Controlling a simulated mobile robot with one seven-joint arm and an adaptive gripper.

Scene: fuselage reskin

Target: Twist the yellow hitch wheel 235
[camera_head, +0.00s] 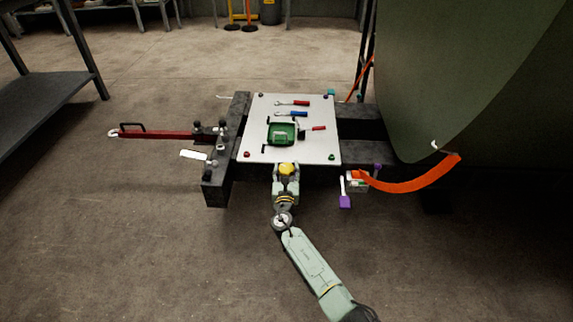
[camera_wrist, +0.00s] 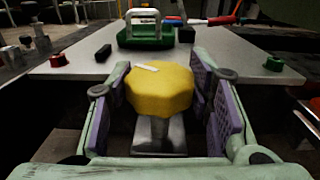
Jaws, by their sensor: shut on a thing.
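The yellow hitch wheel (camera_wrist: 160,90) is a lobed knob on a grey metal stem, at the near edge of the white board. My gripper (camera_wrist: 161,100) has its two purple-padded fingers on either side of the wheel, shut on it. In the head view the yellow wheel (camera_head: 287,169) shows at the end of my arm, between the fingers of my gripper (camera_head: 286,176). The far side of the wheel is hidden.
The white board (camera_head: 256,125) carries a green case (camera_head: 283,133), red and blue tools and corner knobs. A red tow bar (camera_head: 160,134) extends left. The large green fuselage panel (camera_head: 440,70) stands at right.

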